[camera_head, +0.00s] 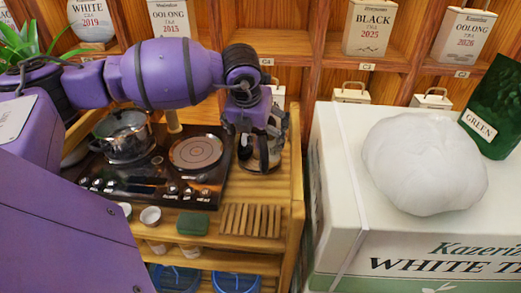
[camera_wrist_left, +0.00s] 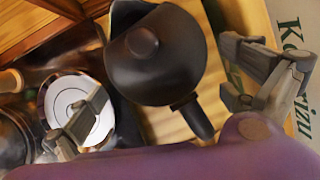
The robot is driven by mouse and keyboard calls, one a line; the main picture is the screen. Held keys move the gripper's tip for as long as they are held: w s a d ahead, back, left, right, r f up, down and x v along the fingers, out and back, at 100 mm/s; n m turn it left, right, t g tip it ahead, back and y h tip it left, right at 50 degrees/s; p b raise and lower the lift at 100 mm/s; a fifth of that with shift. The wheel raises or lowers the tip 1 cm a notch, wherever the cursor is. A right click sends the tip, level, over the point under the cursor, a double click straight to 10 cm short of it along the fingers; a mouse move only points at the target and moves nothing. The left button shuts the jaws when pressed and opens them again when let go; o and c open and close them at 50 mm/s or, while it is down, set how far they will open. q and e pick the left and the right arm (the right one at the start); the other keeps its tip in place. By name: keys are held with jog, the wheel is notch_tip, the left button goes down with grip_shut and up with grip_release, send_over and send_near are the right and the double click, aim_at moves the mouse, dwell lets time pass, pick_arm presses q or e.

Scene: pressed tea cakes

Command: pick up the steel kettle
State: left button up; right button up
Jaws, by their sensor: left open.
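The steel kettle (camera_head: 254,163) stands on the wooden slats of the trolley, right of the stove, and is partly hidden by my left gripper in the head view. In the left wrist view the kettle (camera_wrist_left: 155,55) shows from above, dark, with a round black lid knob, a spout at the upper left and a black handle at the lower right. My left gripper (camera_head: 258,148) is open over the kettle. In the left wrist view its fingers (camera_wrist_left: 168,88) are spread wide, one on either side of the kettle. My right gripper is not in view.
A black stove (camera_head: 163,188) with a lidded pot (camera_head: 123,137) is left of the kettle. A green sponge (camera_head: 193,223) and a slatted rack (camera_head: 249,220) lie in front. A large white tea box (camera_head: 335,180) with a white lump (camera_head: 425,165) stands to the right.

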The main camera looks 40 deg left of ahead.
pick_arm(q)
jog(key=shift+x, duration=1)
jog(key=c, duration=1.7)
jog(key=shift+w+r, duration=0.1)
jog(key=shift+c, duration=1.2)
jog(key=shift+r, duration=0.1)
